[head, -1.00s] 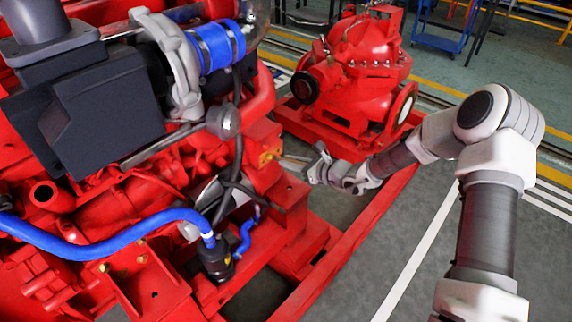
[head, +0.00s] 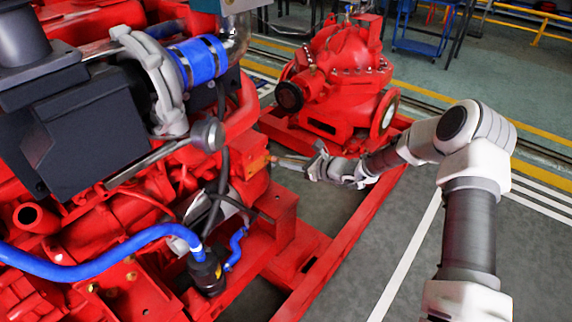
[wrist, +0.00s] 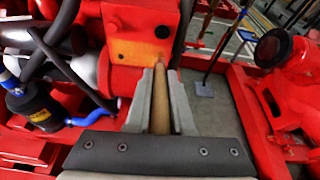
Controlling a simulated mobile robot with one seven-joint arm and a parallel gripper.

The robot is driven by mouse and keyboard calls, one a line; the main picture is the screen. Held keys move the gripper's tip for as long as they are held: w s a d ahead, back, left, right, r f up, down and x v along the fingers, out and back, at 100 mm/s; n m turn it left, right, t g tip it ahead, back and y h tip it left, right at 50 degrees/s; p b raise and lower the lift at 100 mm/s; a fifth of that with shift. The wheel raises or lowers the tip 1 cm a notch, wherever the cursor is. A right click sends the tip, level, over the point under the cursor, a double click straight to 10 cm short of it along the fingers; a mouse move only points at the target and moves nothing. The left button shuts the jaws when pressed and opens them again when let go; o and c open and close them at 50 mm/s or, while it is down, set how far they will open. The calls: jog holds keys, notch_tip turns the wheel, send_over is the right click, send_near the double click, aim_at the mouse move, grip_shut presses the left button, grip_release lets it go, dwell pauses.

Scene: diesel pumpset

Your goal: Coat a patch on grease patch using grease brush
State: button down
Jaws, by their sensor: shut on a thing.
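My gripper (wrist: 161,74) is shut on the grease brush (wrist: 160,108), a tan, stick-like tool lying between the two grey fingers. In the head view my gripper (head: 312,164) is to the right of the red engine block, with the thin brush (head: 288,160) extending left toward it. The grease patch (wrist: 135,50) is an orange-yellow area on the face of a red block, just beyond the fingertips in the wrist view. It also shows in the head view (head: 257,163). The brush tip is close to the patch's lower right; I cannot tell whether they touch.
The red engine (head: 110,215) with a blue hose (head: 90,247) and black cables fills the left. A red pump (head: 340,75) stands behind my gripper. The red base rail (head: 340,240) runs below my arm. Grey floor is open on the right.

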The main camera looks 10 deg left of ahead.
jog(key=shift+w+d, duration=0.3)
jog(key=shift+w, duration=0.4)
jog(key=s+a+b, duration=0.5)
jog(key=s, duration=0.4)
jog(key=shift+s+a, duration=0.15)
jog(key=shift+s, duration=0.05)
dwell(0.4)
jog(key=s+d, duration=0.3)
jog(key=d, duration=0.2)
jog(key=shift+d+p, duration=0.15)
jog(key=shift+p, duration=0.2)
dwell(0.4)
